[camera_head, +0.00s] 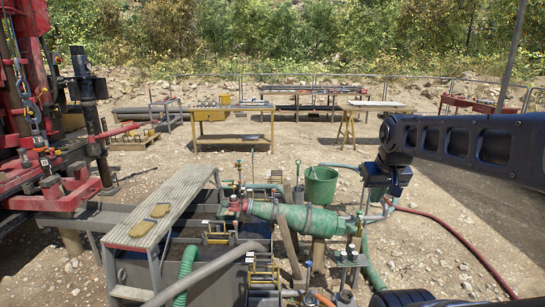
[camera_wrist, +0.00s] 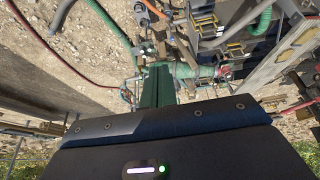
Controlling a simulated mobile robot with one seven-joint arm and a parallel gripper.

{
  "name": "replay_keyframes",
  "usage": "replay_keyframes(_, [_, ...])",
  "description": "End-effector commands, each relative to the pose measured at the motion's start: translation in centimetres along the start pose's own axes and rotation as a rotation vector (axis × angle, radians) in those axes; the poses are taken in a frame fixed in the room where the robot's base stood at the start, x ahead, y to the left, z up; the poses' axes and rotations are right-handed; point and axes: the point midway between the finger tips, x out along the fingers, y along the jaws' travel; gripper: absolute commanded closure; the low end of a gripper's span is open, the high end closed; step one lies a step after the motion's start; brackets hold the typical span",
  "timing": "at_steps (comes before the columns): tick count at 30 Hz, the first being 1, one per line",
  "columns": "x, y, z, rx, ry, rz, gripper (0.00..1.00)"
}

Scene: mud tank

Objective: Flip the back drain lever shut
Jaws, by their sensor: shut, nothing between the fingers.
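My gripper (camera_head: 389,207) points down at the right end of the green pump body (camera_head: 310,218) in the head view. In the wrist view its dark green fingers (camera_wrist: 157,68) are together and empty, close to a small valve fitting (camera_wrist: 147,47). I cannot tell whether the fingers touch it. Pipework with small handles (camera_head: 349,250) stands below the pump's right end. The back drain lever is too small to pick out with certainty, and its position cannot be told.
A green bucket (camera_head: 320,186) stands behind the pump. A grey walkway (camera_head: 165,212) with gloves lies left. A red hose (camera_head: 455,236) runs along the ground at right. A yellow workbench (camera_head: 232,115) stands farther back. Open gravel lies between.

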Motion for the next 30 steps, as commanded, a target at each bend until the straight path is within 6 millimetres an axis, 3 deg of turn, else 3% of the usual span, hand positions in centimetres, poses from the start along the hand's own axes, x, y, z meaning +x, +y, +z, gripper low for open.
replay_keyframes(1, [-0.1,0.0,0.4,0.007,0.003,-0.001,0.96])
replay_keyframes(9, [-0.1,0.0,0.6,0.013,0.002,-0.003,0.47])
replay_keyframes(14, [0.2,-0.1,-1.0,-0.014,-0.007,-0.002,0.47])
replay_keyframes(23, [2.5,-0.4,-7.8,-0.137,-0.040,-0.002,0.47])
replay_keyframes(30, [5.5,-0.9,-13.3,-0.241,-0.067,-0.005,0.47])
